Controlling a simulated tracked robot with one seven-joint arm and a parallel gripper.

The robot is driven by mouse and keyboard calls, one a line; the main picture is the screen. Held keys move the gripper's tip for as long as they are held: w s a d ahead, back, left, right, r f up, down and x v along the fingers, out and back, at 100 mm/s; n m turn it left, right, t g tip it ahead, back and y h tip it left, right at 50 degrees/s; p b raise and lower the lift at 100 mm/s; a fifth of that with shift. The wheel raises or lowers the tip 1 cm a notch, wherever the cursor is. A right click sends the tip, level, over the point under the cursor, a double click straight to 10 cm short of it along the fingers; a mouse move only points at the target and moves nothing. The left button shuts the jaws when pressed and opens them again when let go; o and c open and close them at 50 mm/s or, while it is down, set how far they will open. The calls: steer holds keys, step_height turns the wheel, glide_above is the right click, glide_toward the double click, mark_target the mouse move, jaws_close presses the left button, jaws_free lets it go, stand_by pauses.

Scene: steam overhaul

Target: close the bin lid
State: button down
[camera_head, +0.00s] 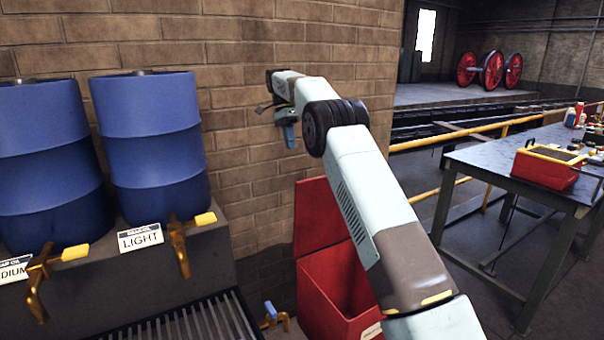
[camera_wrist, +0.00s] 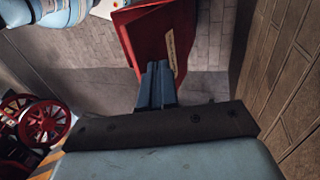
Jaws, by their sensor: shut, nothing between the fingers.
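The red bin (camera_head: 325,306) stands on the floor by the brick wall, partly hidden behind my arm. Its lid (camera_head: 316,212) is open, standing upright at the wall side. My gripper (camera_head: 290,138) is above the lid near the wall, apart from it, with its fingers shut and empty, pointing down. In the wrist view my gripper (camera_wrist: 154,70) shows as two dark blue fingers together. Beyond them is a red panel (camera_wrist: 150,35) of the bin with a pale label strip; I cannot tell whether it is lid or body.
Blue drums (camera_head: 150,140) with brass taps stand on a ledge at left, above a drip grate (camera_head: 190,325). A small tap (camera_head: 273,316) sits beside the bin. A workbench (camera_head: 490,165) with a red toolbox (camera_head: 545,170) is at right. Floor is open between bin and bench.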

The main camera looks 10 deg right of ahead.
steer(key=s+d+f, duration=0.2)
steer(key=s+f, duration=0.4)
steer(key=f, duration=0.3)
steer(key=shift+s+d, duration=0.3)
steer(key=shift+d, duration=0.05)
stand_by(0.4)
